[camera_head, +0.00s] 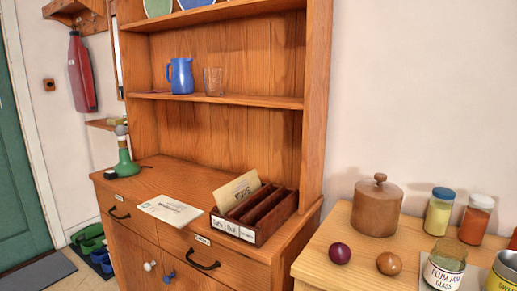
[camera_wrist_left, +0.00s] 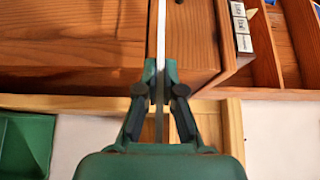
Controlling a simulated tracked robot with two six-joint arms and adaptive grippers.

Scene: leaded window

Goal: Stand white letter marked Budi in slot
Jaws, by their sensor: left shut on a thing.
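A white letter (camera_head: 170,209) appears flat at the dresser's front edge, left of the dark letter rack (camera_head: 248,236); its writing is too small to read. A tan letter (camera_head: 237,189) stands in the rack's left slot; other slots look empty. In the left wrist view, my left gripper (camera_wrist_left: 160,85) is shut on a thin white sheet (camera_wrist_left: 162,30), seen edge-on, which I take for the white letter. The rack (camera_wrist_left: 266,45) is at the upper right there, apart from the fingers. Neither gripper can be made out in the head view.
A green object (camera_head: 123,160) stands at the dresser's left end. A blue jug (camera_head: 180,76) and a glass (camera_head: 213,82) are on the shelf above. At right, a side table holds a wooden pot (camera_head: 376,208), jars and two round objects. The dresser top behind the letter is clear.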

